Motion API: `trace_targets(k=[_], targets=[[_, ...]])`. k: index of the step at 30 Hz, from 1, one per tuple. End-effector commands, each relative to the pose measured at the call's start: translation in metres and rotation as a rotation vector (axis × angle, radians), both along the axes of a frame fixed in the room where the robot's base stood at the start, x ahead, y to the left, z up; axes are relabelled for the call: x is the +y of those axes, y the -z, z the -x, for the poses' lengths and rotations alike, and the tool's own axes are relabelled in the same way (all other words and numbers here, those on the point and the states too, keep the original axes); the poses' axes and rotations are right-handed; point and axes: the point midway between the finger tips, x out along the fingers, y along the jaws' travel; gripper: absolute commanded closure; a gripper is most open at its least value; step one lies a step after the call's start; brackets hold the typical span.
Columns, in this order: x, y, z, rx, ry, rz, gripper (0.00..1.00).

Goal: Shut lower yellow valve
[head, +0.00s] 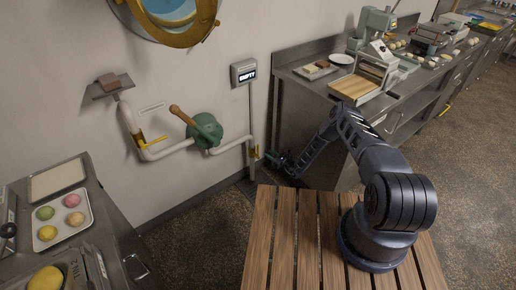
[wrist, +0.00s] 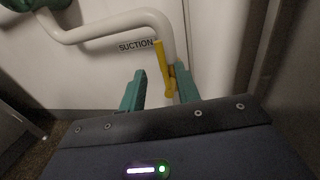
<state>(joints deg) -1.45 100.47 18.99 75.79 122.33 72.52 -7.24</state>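The lower yellow valve (head: 254,153) sits low on the pipe by the wall, left of the steel counter. In the wrist view its yellow lever (wrist: 162,70) hangs almost straight down beside the white pipe (wrist: 125,22), right of the word SUCTION. My gripper (wrist: 160,88) is open, with one teal finger on each side of the lever's lower end in the picture. I cannot tell whether either finger touches it. In the head view my gripper (head: 274,160) is small and dark, close to the valve on its right.
Another yellow valve handle (head: 153,141) is higher on the left pipe. A green hand pump (head: 206,131) with a wooden handle is between them.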

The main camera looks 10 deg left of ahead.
Motion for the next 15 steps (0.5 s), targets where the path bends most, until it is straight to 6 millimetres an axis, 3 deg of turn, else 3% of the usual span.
trace_targets(k=[15], targets=[[0.063, -0.001, -0.041, -0.003, -0.003, 0.001, 0.68]])
